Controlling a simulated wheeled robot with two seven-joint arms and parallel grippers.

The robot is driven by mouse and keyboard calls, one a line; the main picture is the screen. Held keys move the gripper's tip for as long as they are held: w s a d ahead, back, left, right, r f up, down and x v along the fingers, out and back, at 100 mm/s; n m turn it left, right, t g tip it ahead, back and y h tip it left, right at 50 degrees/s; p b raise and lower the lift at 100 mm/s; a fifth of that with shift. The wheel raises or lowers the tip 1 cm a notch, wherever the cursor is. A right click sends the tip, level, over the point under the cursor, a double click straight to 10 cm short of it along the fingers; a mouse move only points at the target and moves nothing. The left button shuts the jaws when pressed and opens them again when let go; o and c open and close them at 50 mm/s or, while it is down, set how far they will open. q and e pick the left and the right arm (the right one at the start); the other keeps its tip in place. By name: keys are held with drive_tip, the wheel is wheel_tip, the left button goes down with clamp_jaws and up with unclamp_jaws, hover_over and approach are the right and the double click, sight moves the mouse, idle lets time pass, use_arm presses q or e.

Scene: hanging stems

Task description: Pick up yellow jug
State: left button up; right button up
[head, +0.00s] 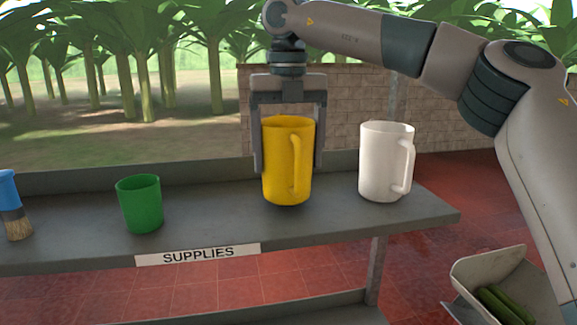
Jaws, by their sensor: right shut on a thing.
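The yellow jug (279,165) is upright at the shelf (200,215), with its handle facing me. My right gripper (289,165) reaches down from above, one finger on each side of the jug, and is shut on it. The jug's base is over the shelf top, with a dark shadow under it; I cannot tell whether it touches the shelf. My left gripper is not in view.
A white jug (380,160) stands close on the right, with a green cup (140,204) to the left. A brush with a blue handle (9,190) is at the far left edge. A pale scoop-like container (489,266) with green items sits low at right.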

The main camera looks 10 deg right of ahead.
sight(297, 139)
drive_tip(key=s+r+b, duration=0.1)
drive_tip(key=s+r, duration=0.1)
drive_tip(key=s+r+b, duration=0.3)
drive_tip(key=s+b, duration=0.1)
drive_tip(key=s, duration=0.1)
drive_tip(key=shift+r, duration=0.4)
drive_tip(key=shift+s+a+r+b, duration=0.1)
drive_tip(key=shift+s+r+b, duration=0.05)
drive_tip(key=shift+s+r, duration=0.55)
drive_tip(key=shift+s+r+b, duration=0.1)
drive_tip(key=shift+s+r, duration=0.3)
drive_tip(key=shift+s, duration=0.5)
drive_tip(key=shift+s+a+r+b, duration=0.1)
drive_tip(key=shift+s+r+b, duration=0.05)
drive_tip(key=shift+s+r, duration=0.55)
drive_tip(key=shift+f, duration=0.2)
